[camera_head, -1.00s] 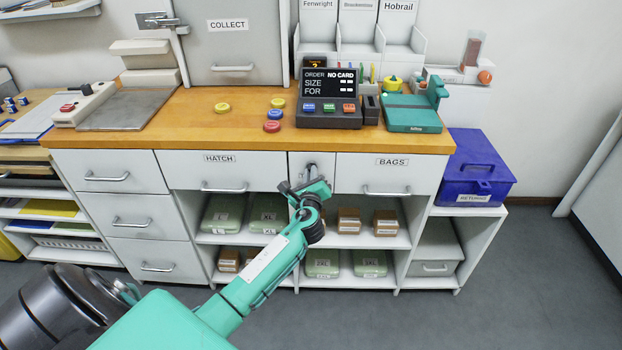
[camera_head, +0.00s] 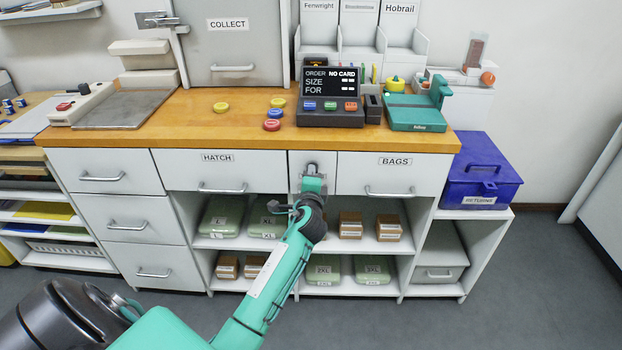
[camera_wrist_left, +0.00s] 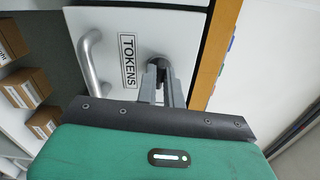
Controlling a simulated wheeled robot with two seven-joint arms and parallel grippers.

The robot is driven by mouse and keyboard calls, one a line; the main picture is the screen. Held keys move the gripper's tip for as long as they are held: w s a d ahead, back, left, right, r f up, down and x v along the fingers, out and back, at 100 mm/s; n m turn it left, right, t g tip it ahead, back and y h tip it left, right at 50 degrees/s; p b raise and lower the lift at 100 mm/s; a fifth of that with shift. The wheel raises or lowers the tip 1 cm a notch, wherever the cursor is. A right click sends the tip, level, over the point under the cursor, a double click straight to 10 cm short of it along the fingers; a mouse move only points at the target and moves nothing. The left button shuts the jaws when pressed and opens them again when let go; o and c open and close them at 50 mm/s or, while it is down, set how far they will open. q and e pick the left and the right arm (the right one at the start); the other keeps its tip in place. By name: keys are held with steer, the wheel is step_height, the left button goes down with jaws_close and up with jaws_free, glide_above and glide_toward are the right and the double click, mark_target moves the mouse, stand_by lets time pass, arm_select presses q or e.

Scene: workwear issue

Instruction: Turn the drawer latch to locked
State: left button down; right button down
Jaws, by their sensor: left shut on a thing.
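The drawer latch (camera_head: 312,167) is a small grey fitting high on the narrow white drawer front between the HATCH and BAGS drawers. My left gripper (camera_head: 312,176) reaches up to it from below and covers most of it in the head view. In the left wrist view, the latch (camera_wrist_left: 158,62) shows as a dark rounded part between the fingers of my left gripper (camera_wrist_left: 162,80), which is shut on it. Beside it are a TOKENS label (camera_wrist_left: 127,60) and a bar handle (camera_wrist_left: 88,62). Which way the latch points cannot be made out. My right gripper is not in view.
The wooden counter (camera_head: 185,133) runs just above the drawers, with an order display (camera_head: 330,97) on it. The BAGS handle (camera_head: 388,193) and HATCH handle (camera_head: 222,189) stick out on either side. Open shelves with packs lie below.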

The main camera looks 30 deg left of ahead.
arm_select(q)
steer(key=shift+n, duration=0.7)
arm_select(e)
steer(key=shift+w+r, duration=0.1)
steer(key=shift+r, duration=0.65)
arm_select(q)
steer(key=c, duration=1.5)
jaws_free()
steer(key=v, duration=1.3)
steer(key=shift+s+d+f+b, duration=0.1)
steer(key=shift+s+d+b, duration=0.15)
steer(key=shift+s+b, duration=0.05)
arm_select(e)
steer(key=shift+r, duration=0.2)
